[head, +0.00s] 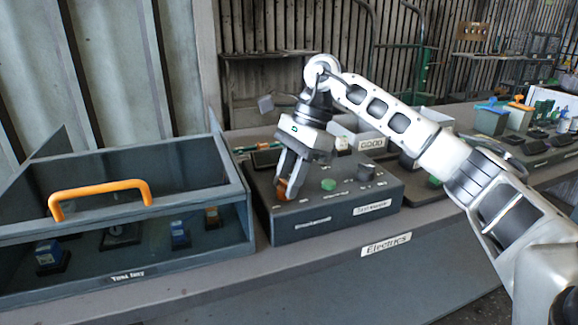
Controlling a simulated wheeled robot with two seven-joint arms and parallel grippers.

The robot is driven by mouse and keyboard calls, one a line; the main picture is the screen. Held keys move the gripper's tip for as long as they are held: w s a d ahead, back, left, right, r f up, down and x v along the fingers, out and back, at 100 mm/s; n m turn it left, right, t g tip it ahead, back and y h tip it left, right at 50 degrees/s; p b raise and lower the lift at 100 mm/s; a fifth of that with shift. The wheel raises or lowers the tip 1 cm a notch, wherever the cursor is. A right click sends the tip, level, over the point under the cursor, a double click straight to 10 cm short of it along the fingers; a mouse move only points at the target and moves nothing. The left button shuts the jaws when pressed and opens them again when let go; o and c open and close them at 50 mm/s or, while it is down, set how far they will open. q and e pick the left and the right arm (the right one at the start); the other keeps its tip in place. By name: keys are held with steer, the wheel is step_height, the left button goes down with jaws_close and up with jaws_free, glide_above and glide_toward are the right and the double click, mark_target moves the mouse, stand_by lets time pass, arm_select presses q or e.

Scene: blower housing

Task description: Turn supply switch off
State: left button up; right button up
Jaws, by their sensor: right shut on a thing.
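A dark grey control box (335,219) stands on the bench, with small labels on its top and front. An orange-brown switch handle (283,188) sits at the left of its top face. My right gripper (287,192) reaches down from above and is shut on this switch handle, which its fingers partly hide. I cannot read the label beside the switch, nor tell its position. A green button (328,184) and a dark knob (366,172) sit to the right on the same box. My left gripper is not in view.
A grey case (190,262) with an orange handle (99,194) stands close on the left, holding several small parts. A bin labelled GOOD (371,143) is behind the box. More fixtures line the bench at right. The bench front reads Electrics (386,245).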

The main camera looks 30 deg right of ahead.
steer(key=n+g+p, duration=0.1)
steer(key=n, duration=0.3)
steer(key=shift+w+r+g+p, duration=0.1)
steer(key=shift+w+g+p, duration=0.05)
steer(key=shift+g+p, duration=0.25)
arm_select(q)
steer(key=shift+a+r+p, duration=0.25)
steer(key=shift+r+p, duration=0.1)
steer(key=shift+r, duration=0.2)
arm_select(e)
steer(key=shift+n+g+h, duration=0.3)
steer(key=shift+n+g, duration=0.2)
steer(key=shift+n, duration=1)
steer(key=o, duration=1)
steer(key=shift+c, duration=0.2)
